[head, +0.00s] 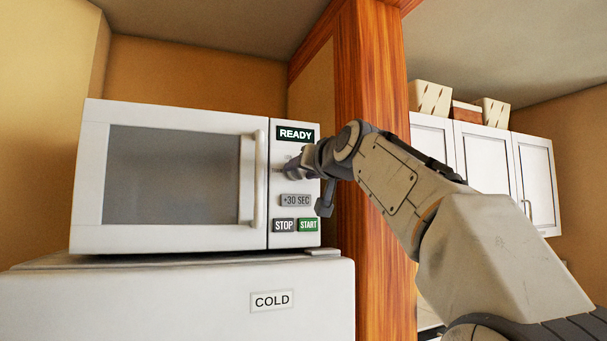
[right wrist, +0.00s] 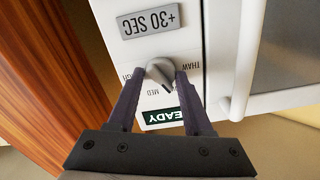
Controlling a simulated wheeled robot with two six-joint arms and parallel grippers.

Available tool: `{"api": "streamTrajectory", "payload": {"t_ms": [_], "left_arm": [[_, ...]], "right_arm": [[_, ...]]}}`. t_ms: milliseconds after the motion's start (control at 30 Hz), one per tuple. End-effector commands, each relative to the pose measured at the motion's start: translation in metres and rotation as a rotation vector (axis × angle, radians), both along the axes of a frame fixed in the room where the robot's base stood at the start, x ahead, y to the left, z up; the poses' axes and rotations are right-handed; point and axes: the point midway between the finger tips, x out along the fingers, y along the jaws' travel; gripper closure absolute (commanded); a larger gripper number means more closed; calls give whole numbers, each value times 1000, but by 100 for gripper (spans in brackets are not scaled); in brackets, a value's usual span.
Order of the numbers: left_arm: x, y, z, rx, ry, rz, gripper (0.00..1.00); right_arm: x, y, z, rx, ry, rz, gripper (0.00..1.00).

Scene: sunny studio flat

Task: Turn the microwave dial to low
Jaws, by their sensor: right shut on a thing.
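The white microwave (head: 180,240) stands with its door closed, and its display (head: 296,134) reads READY. My right gripper (head: 290,168) is at the control panel, between the display and the +30 SEC button, and hides the dial in the head view. In the upside-down right wrist view, the grey round dial (right wrist: 160,70) sits between the two fingers of the right gripper (right wrist: 160,76), which is shut on it. The dial's dark pointer mark points down and slightly right, just right of the MED label (right wrist: 152,92). THAW shows at right; another label is partly hidden by a finger.
The microwave stands on a white fridge (head: 150,300) marked COLD. STOP (head: 284,225) and START (head: 308,225) buttons sit below the +30 SEC button (head: 296,200). A wooden post (head: 370,70) rises close to the microwave's right. White cabinets (head: 485,155) are farther right.

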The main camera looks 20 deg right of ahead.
Motion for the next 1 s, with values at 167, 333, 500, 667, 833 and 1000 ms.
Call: {"api": "streamTrajectory", "payload": {"t_ms": [167,333,500,667,833,1000], "left_arm": [[0,0,-2,0,0,0,100],[0,0,-2,0,0,0,100],[0,0,-2,0,0,0,100],[0,0,-2,0,0,0,100],[0,0,-1,0,0,0,100],[0,0,-3,0,0,0,100]], "right_arm": [[1,0,-3,-27,8,2,100],[1,0,-3,-32,8,2,100],[1,0,-3,-31,9,2,100],[1,0,-3,-31,8,2,19],[0,0,-2,-31,4,1,19],[-2,0,-2,-31,2,1,19]]}}
